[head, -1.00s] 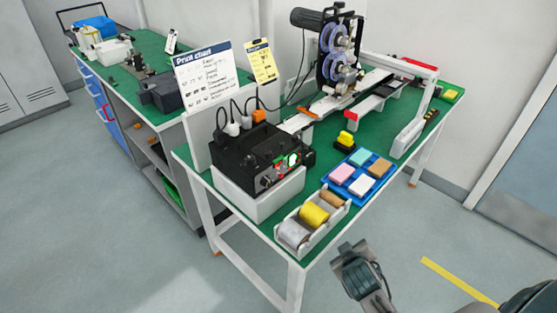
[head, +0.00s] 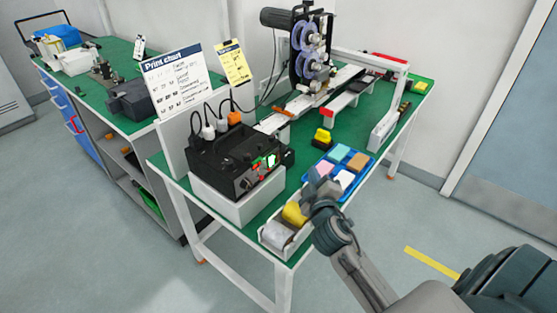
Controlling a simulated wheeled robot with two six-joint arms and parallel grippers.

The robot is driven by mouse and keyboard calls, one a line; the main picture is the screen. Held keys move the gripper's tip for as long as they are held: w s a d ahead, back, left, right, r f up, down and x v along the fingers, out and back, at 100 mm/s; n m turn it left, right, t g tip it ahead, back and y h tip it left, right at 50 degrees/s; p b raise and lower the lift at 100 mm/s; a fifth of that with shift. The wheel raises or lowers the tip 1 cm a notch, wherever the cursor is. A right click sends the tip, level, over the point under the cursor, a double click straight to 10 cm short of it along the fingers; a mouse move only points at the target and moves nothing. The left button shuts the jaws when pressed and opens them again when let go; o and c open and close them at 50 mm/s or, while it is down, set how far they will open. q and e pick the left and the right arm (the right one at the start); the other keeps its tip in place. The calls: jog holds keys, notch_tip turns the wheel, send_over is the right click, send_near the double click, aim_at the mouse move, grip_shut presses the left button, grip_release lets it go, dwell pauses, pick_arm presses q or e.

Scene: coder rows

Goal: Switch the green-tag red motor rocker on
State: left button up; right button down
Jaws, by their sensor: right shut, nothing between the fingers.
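The black control box (head: 237,160) sits on a white block (head: 240,203) at the near left end of the green-topped table. Its front panel carries a lit green area (head: 271,160), a small red part and knobs. The rocker and its green tag are too small to tell apart. My right gripper (head: 318,188) reaches in from the lower right, over the near edge of the table by the tape rolls. It is shut and empty, to the right of the panel and apart from it. My left gripper is not in view.
A white tray with a yellow roll (head: 294,213) and a grey roll (head: 277,235) stands at the near edge. A blue tray (head: 311,178) of coloured pads lies behind my gripper. A yellow stamp (head: 323,137) and the reel machine (head: 308,50) stand farther back.

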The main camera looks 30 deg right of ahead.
aim_at(278, 157)
jog(key=w+a+f, duration=0.1)
jog(key=w+a, duration=0.2)
jog(key=w, duration=0.5)
jog(key=shift+a+f+b, duration=0.15)
jog(key=shift+f+b, duration=0.05)
jog(key=shift+b, duration=0.25)
jog(key=shift+w, duration=0.1)
dwell(1.9)
jog(key=shift+w+a, duration=0.15)
jog(key=shift+w, duration=0.15)
jog(key=shift+w+a+f, duration=0.1)
jog(key=shift+w, duration=0.15)
dwell(0.8)
jog(key=shift+s, duration=0.1)
jog(key=shift+s+d, duration=0.3)
jog(key=shift+s, duration=0.35)
